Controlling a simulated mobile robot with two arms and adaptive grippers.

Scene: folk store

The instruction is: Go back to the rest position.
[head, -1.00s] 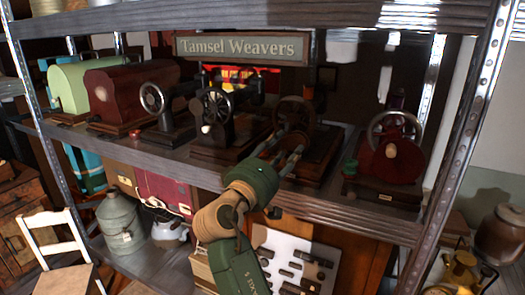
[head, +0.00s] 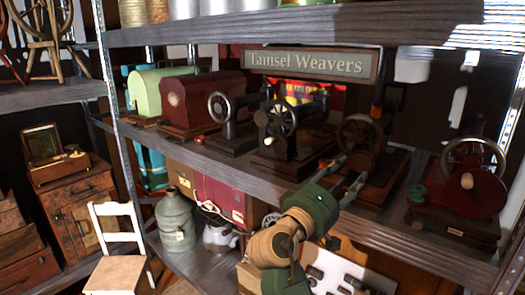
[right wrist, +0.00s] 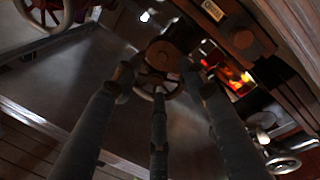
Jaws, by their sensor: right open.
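My right arm reaches up from the bottom of the head view, with a green and tan wrist. My right gripper (head: 354,172) is open and empty. Its fingers are in front of a dark sewing machine with a spoked wheel (head: 360,134) on the shelf; I cannot tell whether they touch it. In the right wrist view the three long fingers (right wrist: 162,85) are spread apart with nothing between them, and a spoked wheel (right wrist: 160,84) lies beyond their tips. My left gripper is not in view.
The metal shelf (head: 180,143) holds several sewing machines, including a red one (head: 466,190) at the right, under a "Tamsel Weavers" sign (head: 310,63). A white chair (head: 118,236) and a grey milk can (head: 174,220) stand at the lower left. A wooden cabinet (head: 82,215) is farther left.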

